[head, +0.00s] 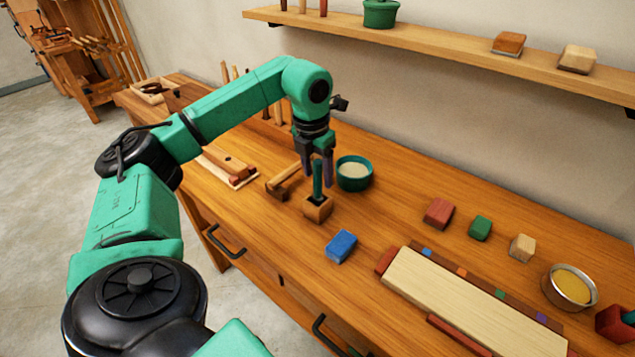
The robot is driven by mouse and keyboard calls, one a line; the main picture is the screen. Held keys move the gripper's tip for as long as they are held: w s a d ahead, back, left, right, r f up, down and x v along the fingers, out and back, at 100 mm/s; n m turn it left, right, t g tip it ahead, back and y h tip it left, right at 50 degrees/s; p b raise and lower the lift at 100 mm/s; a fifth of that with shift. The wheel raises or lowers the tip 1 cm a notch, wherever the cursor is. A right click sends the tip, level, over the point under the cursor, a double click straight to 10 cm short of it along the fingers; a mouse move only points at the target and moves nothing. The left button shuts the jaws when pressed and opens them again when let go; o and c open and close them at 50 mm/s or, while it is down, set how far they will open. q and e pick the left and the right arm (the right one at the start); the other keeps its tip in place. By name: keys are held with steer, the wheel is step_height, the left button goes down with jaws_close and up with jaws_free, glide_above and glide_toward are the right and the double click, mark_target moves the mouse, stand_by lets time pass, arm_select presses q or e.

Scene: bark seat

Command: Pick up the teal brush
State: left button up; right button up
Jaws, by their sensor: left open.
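The teal brush (317,178) stands upright in a small wooden block holder (318,208) on the workbench. My left gripper (316,172) points down over the holder, with its fingers at the height of the brush's handle. The fingers are open, one to the left of the handle and one to the right. I cannot tell whether either finger touches the brush. The lower end of the brush is hidden in the holder. My right gripper is not in view.
A teal bowl (354,174) stands close to the right of the gripper. A wooden mallet (284,180) lies close to the left. A blue block (341,246) lies in front. A long pale board (470,300) and a metal tin (569,288) are at the right.

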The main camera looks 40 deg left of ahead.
arm_select(q)
steer(key=shift+w+f, duration=0.15)
steer(key=shift+f, duration=0.8)
jaws_close()
steer(key=shift+r, duration=0.15)
step_height(320, 180, up, 11)
steer(key=shift+w+d+r, duration=0.1)
steer(key=shift+r, duration=0.1)
step_height(320, 180, up, 8)
steer(key=p, duration=0.5)
steer(key=shift+r+p, duration=0.25)
steer(key=shift+p, duration=0.05)
